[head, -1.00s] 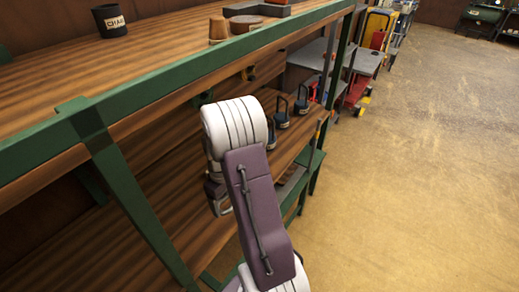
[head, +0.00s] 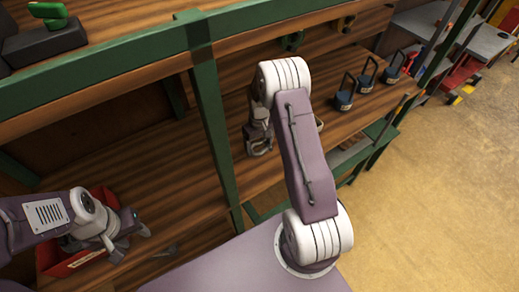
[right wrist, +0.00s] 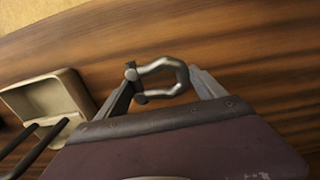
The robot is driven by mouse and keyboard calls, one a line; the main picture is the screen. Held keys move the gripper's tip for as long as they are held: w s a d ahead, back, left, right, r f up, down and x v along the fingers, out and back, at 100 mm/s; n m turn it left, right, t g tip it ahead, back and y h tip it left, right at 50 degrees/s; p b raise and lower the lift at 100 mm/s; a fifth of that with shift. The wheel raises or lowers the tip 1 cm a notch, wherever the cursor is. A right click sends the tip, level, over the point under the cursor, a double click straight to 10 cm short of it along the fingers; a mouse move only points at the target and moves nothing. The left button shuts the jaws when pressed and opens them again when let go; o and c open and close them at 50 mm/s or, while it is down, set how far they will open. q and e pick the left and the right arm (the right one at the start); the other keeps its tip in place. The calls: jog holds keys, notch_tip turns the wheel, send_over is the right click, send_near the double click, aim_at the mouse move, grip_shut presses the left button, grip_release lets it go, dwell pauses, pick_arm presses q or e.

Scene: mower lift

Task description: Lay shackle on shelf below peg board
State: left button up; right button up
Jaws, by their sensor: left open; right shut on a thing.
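A grey metal shackle (right wrist: 163,80) sits between the fingertips of my right gripper (right wrist: 165,88) in the right wrist view, with wood-grained shelf boards behind it. In the head view my right gripper (head: 258,140) is over the lower wooden shelf (head: 305,152), partly behind its own arm. The shackle is too small to make out there. I cannot tell how high it is above the wood. My left gripper (head: 126,240) is open at the lower left, beside a red bin (head: 55,266). I cannot clearly make out a peg board.
Several blue-based items with dark handles (head: 368,76) stand on the shelf's right part. A beige tray (right wrist: 45,97) lies left of the shackle in the wrist view. A green post (head: 212,125) and green upper rail (head: 245,42) frame the shelves. Open floor (head: 470,170) is right.

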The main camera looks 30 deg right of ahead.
notch_tip(320, 180, down, 3)
jog(key=shift+f, duration=0.3)
